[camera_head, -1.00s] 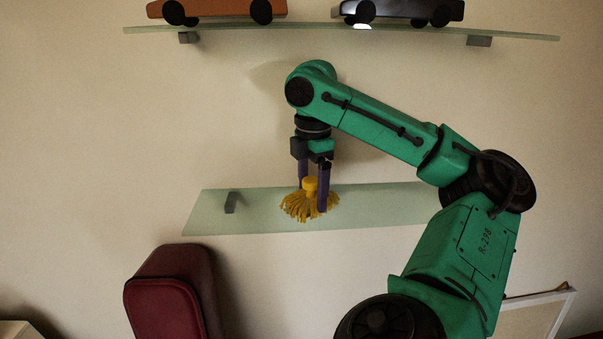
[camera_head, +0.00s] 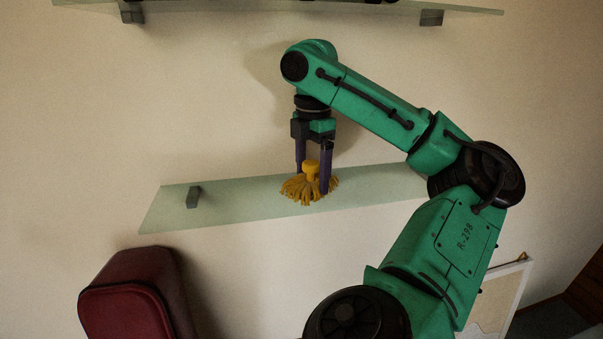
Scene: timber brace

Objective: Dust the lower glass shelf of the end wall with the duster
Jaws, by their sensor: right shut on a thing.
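The duster, with a yellow knob and shaggy yellow strands (camera_head: 308,188), is at the middle of the lower glass shelf (camera_head: 240,201). Its strands spread over the shelf surface and appear to touch it. My right gripper (camera_head: 313,175) points down with its purple fingers on either side of the knob, shut on the duster. The right end of the shelf is hidden behind my right arm. My left gripper is not in view.
The upper glass shelf (camera_head: 300,7) runs above, with wheels of toy cars just at the top edge. A dark red rounded object (camera_head: 135,295) stands below the lower shelf at left. A pale framed panel (camera_head: 497,295) leans at lower right. The lower shelf's left part is bare.

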